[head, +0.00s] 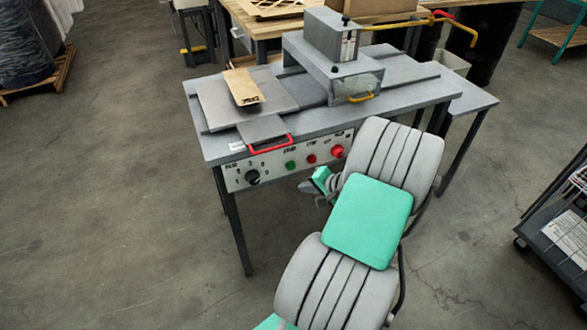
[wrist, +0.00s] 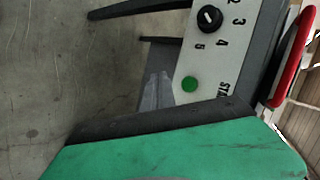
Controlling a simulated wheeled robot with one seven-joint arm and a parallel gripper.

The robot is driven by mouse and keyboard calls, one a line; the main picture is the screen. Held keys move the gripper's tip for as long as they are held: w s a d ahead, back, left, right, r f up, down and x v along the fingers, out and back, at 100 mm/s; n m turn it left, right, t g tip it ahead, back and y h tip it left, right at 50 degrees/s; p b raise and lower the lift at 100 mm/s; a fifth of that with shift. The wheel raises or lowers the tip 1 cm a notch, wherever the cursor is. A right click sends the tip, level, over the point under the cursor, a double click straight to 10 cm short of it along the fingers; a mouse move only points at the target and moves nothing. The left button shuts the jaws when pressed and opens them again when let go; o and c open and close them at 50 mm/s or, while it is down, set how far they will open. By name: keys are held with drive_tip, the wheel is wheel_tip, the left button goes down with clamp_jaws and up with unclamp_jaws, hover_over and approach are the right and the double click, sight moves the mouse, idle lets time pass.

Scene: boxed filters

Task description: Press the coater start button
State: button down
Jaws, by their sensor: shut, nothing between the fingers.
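The coater (head: 400,90) is a grey machine table with a pale front panel (head: 268,172). The green start button (head: 290,165) sits on this panel, left of two red buttons (head: 311,158). In the wrist view the green button (wrist: 190,84) shows beside a partly cut-off "START" label. My gripper (head: 304,187) is shut and empty, just below and right of the green button in the head view, in front of the panel. Its grey fingers (wrist: 157,85) show left of the button in the wrist view, apart from it in the picture. Contact is not visible.
A black dial (head: 252,177) is at the panel's left. A red handle (head: 270,146) juts above the panel. A brown filter piece (head: 243,87) lies on the coater's plate. A dark cart (head: 560,230) stands at right.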

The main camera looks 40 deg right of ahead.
drive_tip(key=shift+w+d+b, duration=0.2)
drive_tip(key=shift+w+d, duration=0.1)
drive_tip(key=shift+w, duration=0.65)
drive_tip(key=shift+w+d+b, duration=0.25)
drive_tip(key=shift+w, duration=0.7)
drive_tip(key=shift+w+d+b, duration=0.2)
drive_tip(key=shift+w+d, duration=0.1)
drive_tip(key=shift+w, duration=0.65)
drive_tip(key=shift+w+d, duration=0.1)
drive_tip(key=shift+w, duration=0.4)
drive_tip(key=shift+w+d, duration=0.15)
drive_tip(key=shift+w, duration=0.35)
drive_tip(key=shift+s, duration=0.15)
idle(0.3)
drive_tip(key=shift+s+a, duration=0.2)
drive_tip(key=shift+s, duration=0.55)
drive_tip(key=s, duration=0.1)
drive_tip(key=s+a+p, duration=0.1)
drive_tip(key=s, duration=0.2)
drive_tip(key=shift+s+a+p, duration=0.25)
drive_tip(key=shift+s+p, duration=0.15)
